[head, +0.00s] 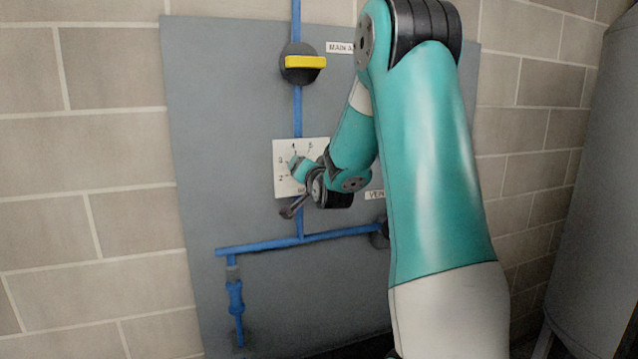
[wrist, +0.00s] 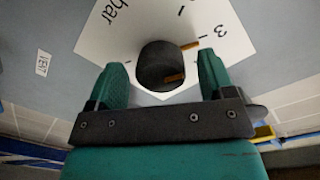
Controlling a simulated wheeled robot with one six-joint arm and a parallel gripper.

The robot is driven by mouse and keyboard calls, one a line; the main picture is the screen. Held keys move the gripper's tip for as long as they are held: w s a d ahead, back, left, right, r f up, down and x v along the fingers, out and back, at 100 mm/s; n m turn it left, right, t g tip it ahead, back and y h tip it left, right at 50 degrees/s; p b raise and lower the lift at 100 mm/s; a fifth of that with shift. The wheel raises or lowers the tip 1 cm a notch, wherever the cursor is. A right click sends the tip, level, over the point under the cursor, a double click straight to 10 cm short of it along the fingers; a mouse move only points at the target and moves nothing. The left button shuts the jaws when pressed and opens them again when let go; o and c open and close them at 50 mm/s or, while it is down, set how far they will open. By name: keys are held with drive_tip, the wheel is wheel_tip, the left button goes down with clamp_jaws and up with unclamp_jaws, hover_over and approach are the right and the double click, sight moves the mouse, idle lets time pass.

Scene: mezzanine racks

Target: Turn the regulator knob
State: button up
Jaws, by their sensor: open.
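The regulator knob (wrist: 153,62) is a dark round knob on a white dial plate (wrist: 105,32) in the wrist view. An orange mark shows on the knob and another orange mark lies beside it near the numeral 3. My gripper (wrist: 162,66) is open, with one teal finger on each side of the knob. Gaps show between the fingers and the knob, so it is not gripped. In the head view the dial plate (head: 317,149) is on a grey panel, and my gripper (head: 297,167) is in front of it, hiding the knob.
A valve with a yellow handle (head: 305,62) sits on the blue pipe above the dial. A blue pipe (head: 262,246) runs across below, with a blue fitting (head: 236,298) hanging at left. A VENT label (head: 376,195) is right of the dial. A grey tank (head: 598,200) stands at right.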

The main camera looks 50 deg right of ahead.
drive_tip(key=b+v, duration=0.8)
drive_tip(key=v, duration=0.8)
